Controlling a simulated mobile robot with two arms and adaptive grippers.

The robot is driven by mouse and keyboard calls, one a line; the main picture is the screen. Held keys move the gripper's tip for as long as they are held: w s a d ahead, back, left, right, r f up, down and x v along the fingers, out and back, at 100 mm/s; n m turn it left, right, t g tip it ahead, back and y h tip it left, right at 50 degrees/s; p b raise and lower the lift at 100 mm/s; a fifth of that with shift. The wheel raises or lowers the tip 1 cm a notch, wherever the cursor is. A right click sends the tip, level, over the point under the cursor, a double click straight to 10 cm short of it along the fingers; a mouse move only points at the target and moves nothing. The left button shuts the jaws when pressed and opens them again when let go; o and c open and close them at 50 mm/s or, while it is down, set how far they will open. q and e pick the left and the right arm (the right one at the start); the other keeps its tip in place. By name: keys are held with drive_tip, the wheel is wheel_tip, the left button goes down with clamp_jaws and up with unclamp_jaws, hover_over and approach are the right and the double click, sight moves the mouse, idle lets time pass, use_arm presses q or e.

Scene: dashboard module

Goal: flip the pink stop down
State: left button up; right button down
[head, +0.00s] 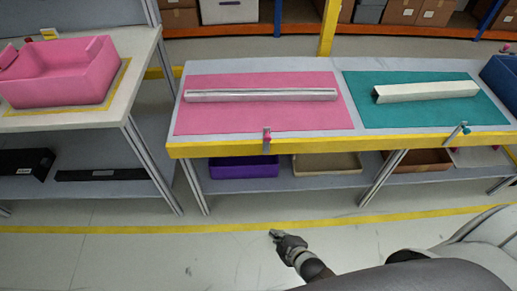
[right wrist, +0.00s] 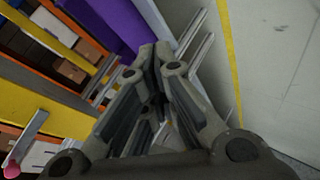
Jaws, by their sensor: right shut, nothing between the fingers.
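The pink stop (head: 267,137) is a small metal bracket with a pink knob on the yellow front edge of the table, in front of the pink mat (head: 310,122). In the right wrist view its pink knob (right wrist: 11,171) shows at the lower left edge, partly cut off. My right gripper (head: 275,235) is low over the floor in front of the table, well apart from the stop. Its fingers (right wrist: 155,60) are shut and empty. My left gripper is in neither view.
A silver bar (head: 262,95) lies on the pink mat. A teal stop (head: 464,129) sits on the same edge by the teal mat (head: 420,117) with a pale bar (head: 427,91). A purple bin (head: 243,167) is on the shelf below. The floor ahead is clear.

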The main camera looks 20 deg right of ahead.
drive_tip(key=w+a+r+n+t, duration=0.1)
drive_tip(key=w+r+n+t, duration=0.2)
drive_tip(key=r, duration=0.9)
drive_tip(key=w+a+r+n+t+y, duration=0.1)
drive_tip(key=w+r+n+t, duration=0.3)
drive_tip(key=r, duration=0.9)
drive_tip(key=w+n, duration=0.2)
drive_tip(key=w, duration=0.1)
drive_tip(key=shift+w+a+y+b, duration=0.2)
drive_tip(key=shift+w+y+b, duration=0.1)
drive_tip(key=shift+b, duration=0.1)
drive_tip(key=w+d+p, duration=0.1)
drive_tip(key=w+d, duration=0.1)
drive_tip(key=w, duration=0.7)
drive_tip(key=shift+w+p, duration=0.15)
drive_tip(key=shift+p, duration=0.25)
